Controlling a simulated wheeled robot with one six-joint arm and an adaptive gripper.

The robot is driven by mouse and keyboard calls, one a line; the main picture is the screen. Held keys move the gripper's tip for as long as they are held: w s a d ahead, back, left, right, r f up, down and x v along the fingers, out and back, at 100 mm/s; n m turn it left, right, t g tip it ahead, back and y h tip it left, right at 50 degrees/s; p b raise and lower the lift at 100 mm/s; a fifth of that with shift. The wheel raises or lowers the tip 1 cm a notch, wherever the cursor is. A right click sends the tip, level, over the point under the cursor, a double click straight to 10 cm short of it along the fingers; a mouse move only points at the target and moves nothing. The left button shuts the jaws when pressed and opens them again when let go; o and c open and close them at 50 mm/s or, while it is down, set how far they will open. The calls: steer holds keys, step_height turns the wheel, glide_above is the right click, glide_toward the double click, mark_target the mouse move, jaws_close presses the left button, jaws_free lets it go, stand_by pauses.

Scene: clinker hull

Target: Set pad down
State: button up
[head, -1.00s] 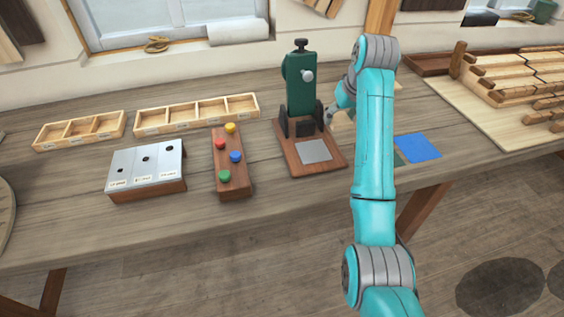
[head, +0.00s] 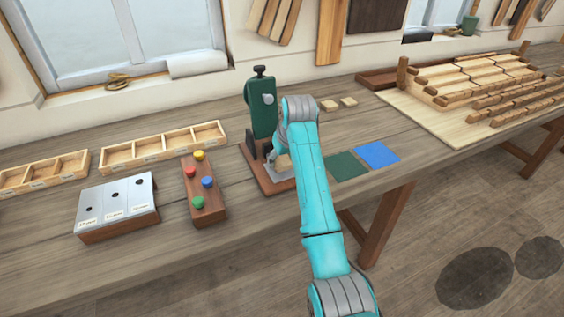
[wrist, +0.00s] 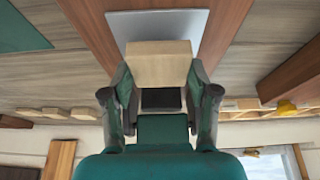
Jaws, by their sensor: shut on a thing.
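The pad, a small pale wooden block (wrist: 158,66), is between the fingers of my gripper (wrist: 159,77) in the wrist view. My gripper is shut on it. In the head view the pad (head: 283,162) shows beside my wrist, over the grey metal plate (head: 272,171) on the wooden base of the green press. The plate also shows in the wrist view (wrist: 180,23), partly covered by the pad. I cannot tell whether the pad touches the plate. My arm hides part of the base and most of my gripper in the head view.
The green press (head: 262,108) stands close behind my gripper. A button box (head: 205,196) is to its left. Green (head: 346,166) and blue (head: 379,154) squares lie to the right. A slatted wooden stand (head: 470,95) is farther right.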

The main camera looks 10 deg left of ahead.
steer(key=shift+f, duration=0.6)
steer(key=shift+f, duration=0.1)
steer(key=o, duration=1.1)
steer(key=shift+c, duration=0.2)
steer(key=v, duration=1.2)
